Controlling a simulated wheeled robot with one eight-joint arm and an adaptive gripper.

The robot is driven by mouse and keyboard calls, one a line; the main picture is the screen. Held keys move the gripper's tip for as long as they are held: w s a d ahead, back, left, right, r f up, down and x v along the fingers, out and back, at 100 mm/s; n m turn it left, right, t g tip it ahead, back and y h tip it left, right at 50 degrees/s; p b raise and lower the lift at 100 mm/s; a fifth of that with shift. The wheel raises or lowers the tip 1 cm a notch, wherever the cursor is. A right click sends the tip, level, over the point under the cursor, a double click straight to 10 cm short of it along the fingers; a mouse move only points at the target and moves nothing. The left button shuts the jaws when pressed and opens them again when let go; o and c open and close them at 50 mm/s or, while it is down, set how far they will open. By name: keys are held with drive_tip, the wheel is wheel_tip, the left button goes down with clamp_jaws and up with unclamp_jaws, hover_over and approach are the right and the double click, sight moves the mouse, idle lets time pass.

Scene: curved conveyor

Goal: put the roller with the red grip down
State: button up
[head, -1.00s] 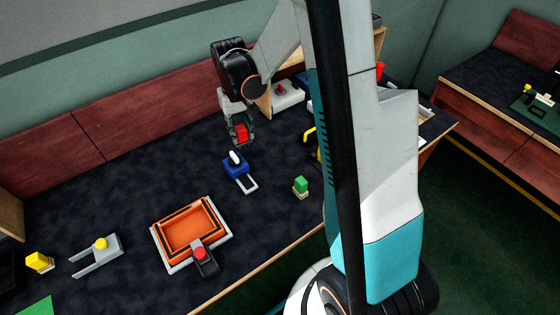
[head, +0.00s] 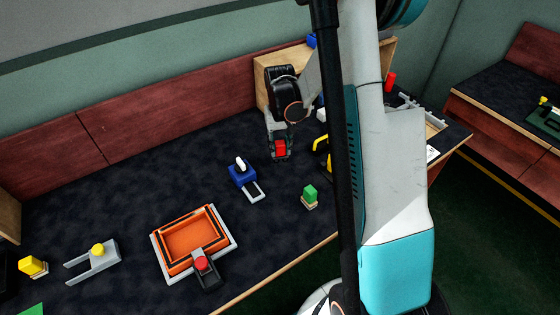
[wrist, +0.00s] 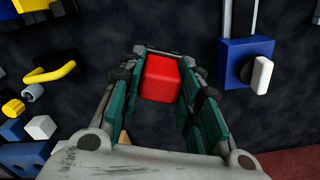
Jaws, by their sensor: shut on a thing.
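My gripper (head: 280,154) is shut on a red block-shaped grip (head: 280,148), right of and behind a blue block with a white handle (head: 241,176). In the wrist view the red grip (wrist: 161,78) sits between the two fingers of my gripper (wrist: 163,70), over the dark worktop. Only the red part shows clearly; the rest of the roller is hidden. I cannot tell whether it touches the worktop.
The blue block shows in the wrist view (wrist: 246,62) at right. A yellow handle (head: 321,144) lies to the gripper's right. An orange tray (head: 159,251) is front left. Dark worktop between is clear.

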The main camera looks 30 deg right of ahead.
sight(280, 157)
drive_tip(key=shift+f+b, duration=0.8)
drive_tip(key=shift+f, duration=1.95)
drive_tip(key=shift+f, duration=0.2)
drive_tip(key=o, duration=1.1)
drive_tip(key=shift+r, duration=0.15)
wheel_tip(280, 157, up, 12)
drive_tip(key=p, duration=0.4)
drive_tip(key=shift+a+r, duration=0.1)
